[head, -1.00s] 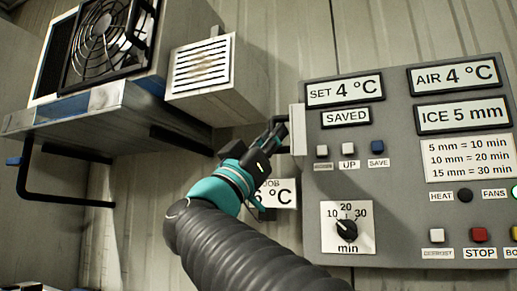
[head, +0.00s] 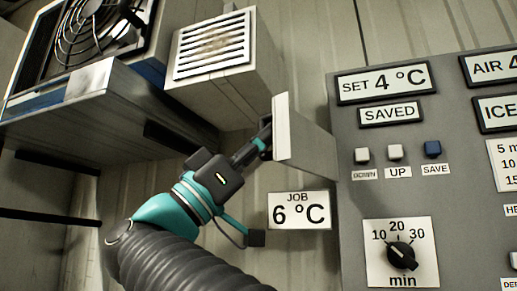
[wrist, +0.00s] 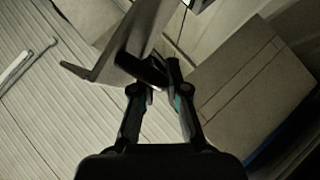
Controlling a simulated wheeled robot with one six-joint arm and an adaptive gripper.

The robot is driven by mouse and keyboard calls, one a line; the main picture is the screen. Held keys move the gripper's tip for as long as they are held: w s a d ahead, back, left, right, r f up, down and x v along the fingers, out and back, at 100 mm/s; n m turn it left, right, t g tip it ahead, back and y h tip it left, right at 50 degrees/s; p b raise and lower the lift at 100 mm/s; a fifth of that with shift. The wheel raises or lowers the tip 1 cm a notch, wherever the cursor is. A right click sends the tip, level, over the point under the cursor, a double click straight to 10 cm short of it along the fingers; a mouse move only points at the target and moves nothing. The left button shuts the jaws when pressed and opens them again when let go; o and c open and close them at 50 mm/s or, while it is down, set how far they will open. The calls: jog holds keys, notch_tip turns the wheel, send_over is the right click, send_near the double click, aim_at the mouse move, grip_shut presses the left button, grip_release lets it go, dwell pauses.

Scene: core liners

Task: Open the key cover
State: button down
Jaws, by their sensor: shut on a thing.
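The key cover (head: 303,140) is a pale plate at the left edge of the grey control panel (head: 350,205). It stands swung out to the left, away from the panel face. The exact finger contact is partly hidden in the head view.
The SET display (head: 385,82) reads 4 °C, with SAVED (head: 390,114) beneath. A JOB card (head: 299,210) reads 6 °C on the wall below the cover. A timer knob (head: 401,255) sits lower on the panel. A vented box (head: 213,48) and a fan unit (head: 95,28) overhang the arm.

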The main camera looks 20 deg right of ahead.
jog(key=shift+s+r, duration=0.2)
jog(key=shift+r, duration=0.2)
jog(key=c, duration=1.2)
grip_release()
jog(key=shift+d, duration=0.15)
jog(key=shift+s, duration=0.1)
jog(key=shift+a+f, duration=0.1)
jog(key=shift+a, duration=0.1)
jog(key=shift+f, duration=0.1)
jog(key=shift+a+f, duration=0.15)
jog(key=v, duration=1.1)
jog(key=shift+a+f, duration=0.2)
jog(key=shift+d, duration=0.1)
